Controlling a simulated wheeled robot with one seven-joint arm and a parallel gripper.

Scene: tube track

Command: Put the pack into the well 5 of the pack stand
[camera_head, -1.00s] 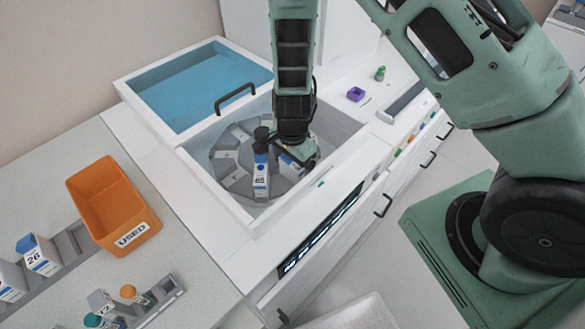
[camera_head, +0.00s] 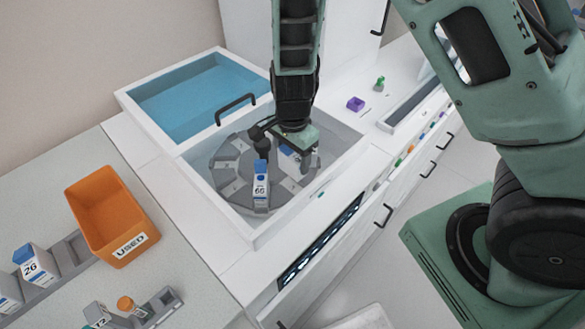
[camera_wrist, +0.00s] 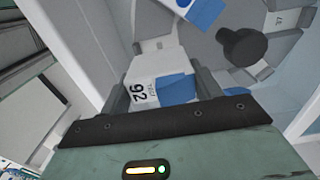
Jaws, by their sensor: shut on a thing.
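My gripper (camera_head: 296,148) is at the right side of the round grey carousel (camera_head: 226,187) in the open white bay. It is shut on a white pack with blue (camera_head: 288,152), which is mostly hidden by the gripper in the head view. In the wrist view the held pack (camera_wrist: 145,72) sits between the fingers of my gripper (camera_wrist: 158,90), with a large number on its side. Another white pack with a blue cap, marked 60 (camera_head: 261,188), stands beside it. The pack stand is probably the grey rack (camera_head: 68,257) on the left counter; I cannot read its well numbers.
An orange bin marked USED (camera_head: 112,215) stands on the left counter. A pack marked 26 (camera_head: 36,264) stands in the grey rack. A small vial rack (camera_head: 160,308) is at the front. A blue lid with a black handle (camera_head: 235,108) lies behind the bay.

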